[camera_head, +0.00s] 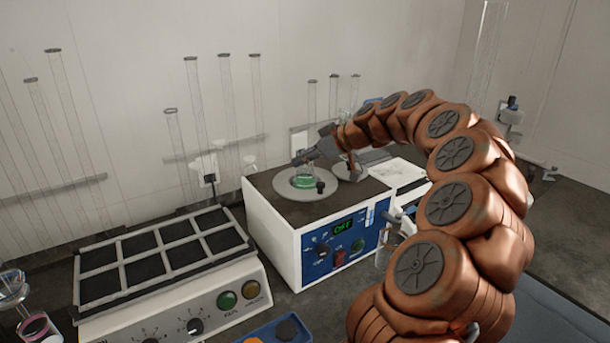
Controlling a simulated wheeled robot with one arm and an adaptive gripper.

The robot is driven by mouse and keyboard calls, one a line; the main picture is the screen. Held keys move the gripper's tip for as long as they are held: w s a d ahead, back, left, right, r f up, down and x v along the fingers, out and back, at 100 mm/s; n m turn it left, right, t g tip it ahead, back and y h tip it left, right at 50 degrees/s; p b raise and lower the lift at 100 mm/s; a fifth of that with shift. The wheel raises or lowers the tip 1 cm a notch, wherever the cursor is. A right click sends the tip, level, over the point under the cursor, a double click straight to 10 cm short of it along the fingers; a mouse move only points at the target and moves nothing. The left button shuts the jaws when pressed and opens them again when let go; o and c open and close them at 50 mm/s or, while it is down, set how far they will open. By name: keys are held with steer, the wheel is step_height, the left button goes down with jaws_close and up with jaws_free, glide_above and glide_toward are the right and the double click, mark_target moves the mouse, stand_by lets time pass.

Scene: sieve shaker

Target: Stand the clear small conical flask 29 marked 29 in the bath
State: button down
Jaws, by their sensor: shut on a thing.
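The bath (284,240) is a white box with a blue front panel and a green-lit display. Its dark top carries a pale grey round plate (284,186). A small clear conical flask (303,181) with green liquid is upright at the middle of this plate; no number can be read on it. My gripper (308,158) reaches in from the right and is shut at the flask's upper part. The fingertips are small and partly hidden. I cannot tell whether the flask's base touches the bath or hangs just over it.
A second round plate (343,172) lies right of the first, partly behind my gripper. A black-topped shaker (165,255) stands at left front. Tall glass cylinders (195,110) line the wall. A glass vessel (384,256) stands right of the bath. A blue tray (262,334) lies in front.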

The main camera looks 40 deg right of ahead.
mark_target(312, 170)
steer(key=shift+f+p, duration=0.45)
steer(key=shift+f, duration=2)
steer(key=shift+f, duration=0.2)
steer(key=c, duration=0.7)
jaws_free()
steer(key=shift+r, duration=0.15)
steer(key=shift+r, duration=0.15)
steer(key=b+v, duration=0.3)
steer(key=v, duration=0.9)
